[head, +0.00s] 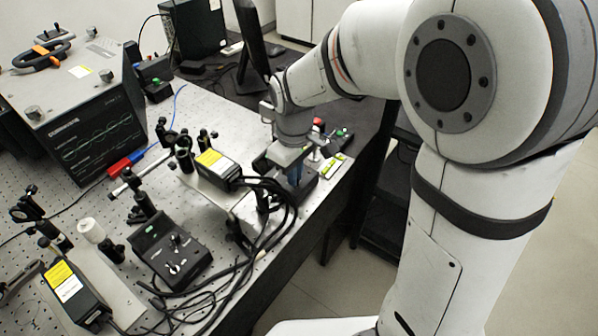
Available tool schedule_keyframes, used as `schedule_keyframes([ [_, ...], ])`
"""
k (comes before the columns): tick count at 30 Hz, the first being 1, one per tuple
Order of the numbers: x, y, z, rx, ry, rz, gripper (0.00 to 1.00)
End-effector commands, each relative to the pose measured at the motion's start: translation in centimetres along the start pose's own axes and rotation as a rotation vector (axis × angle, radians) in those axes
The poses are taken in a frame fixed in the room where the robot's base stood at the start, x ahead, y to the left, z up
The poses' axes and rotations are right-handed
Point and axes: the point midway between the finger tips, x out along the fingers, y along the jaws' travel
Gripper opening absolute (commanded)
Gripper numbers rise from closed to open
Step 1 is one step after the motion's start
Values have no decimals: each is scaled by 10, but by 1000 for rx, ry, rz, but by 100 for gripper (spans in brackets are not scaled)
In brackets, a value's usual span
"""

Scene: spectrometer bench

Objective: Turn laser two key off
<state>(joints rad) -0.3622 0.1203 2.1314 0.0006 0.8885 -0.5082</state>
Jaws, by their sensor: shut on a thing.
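My gripper (294,174) reaches down with its blue fingertips at a dark laser control box (306,189) near the bench's right edge. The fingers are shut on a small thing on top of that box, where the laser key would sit. The fingers and gripper body hide the key, so its angle cannot be told. A second, similar control box (168,262) stands nearer, with a small key switch (174,267) and knobs on its face. No label that tells which box is laser two can be read.
A yellow-labelled laser head (218,166) with black cables (270,215) stands left of my gripper. An oscilloscope-like box (90,115) stands at the left. Another laser head (75,290) is at front left.

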Motion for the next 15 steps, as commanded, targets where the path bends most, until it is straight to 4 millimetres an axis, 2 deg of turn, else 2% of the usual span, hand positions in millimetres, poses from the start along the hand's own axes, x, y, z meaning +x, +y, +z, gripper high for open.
schedule_keyframes([
  [15,3,-2,4,-56,-14,-7,0],
])
